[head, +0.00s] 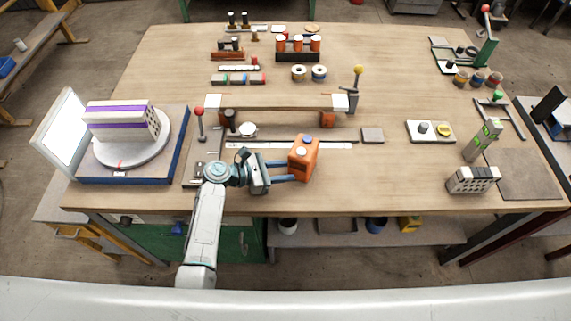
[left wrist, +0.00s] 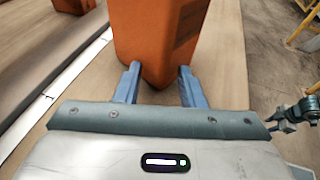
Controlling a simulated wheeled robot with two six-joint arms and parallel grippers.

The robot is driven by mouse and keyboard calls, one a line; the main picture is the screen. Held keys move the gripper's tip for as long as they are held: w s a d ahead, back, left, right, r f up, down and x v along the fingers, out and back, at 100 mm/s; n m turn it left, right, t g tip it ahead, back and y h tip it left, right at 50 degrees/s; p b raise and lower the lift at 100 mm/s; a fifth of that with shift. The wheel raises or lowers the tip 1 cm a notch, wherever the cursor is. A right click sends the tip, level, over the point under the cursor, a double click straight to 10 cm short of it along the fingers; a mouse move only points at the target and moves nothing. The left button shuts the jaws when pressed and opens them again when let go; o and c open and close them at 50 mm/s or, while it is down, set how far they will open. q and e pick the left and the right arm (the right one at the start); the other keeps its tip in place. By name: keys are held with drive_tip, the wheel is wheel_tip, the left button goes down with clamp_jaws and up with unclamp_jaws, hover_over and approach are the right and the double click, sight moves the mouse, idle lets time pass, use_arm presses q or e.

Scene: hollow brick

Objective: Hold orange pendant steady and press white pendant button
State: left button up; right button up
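In the left wrist view the orange pendant (left wrist: 160,30) fills the top middle. My left gripper (head: 289,170) is at the pendant's left side, low over the table. Its two blue fingers (left wrist: 160,84) are spread apart at either side of the pendant's near lower corner. I cannot tell whether they touch it. A small blue-grey part at the right edge of the left wrist view seems to be my right gripper (left wrist: 293,115); its fingers are unclear.
A long rail (head: 290,145) lies behind the pendant, and a raised beam (head: 280,102) stands farther back. A lever with a red knob (head: 200,112) is to the left. The table right of the pendant is clear up to a grey block (head: 472,180).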

use_arm(q)
clamp_jaws()
drive_tip(key=o, duration=1.1)
unclamp_jaws()
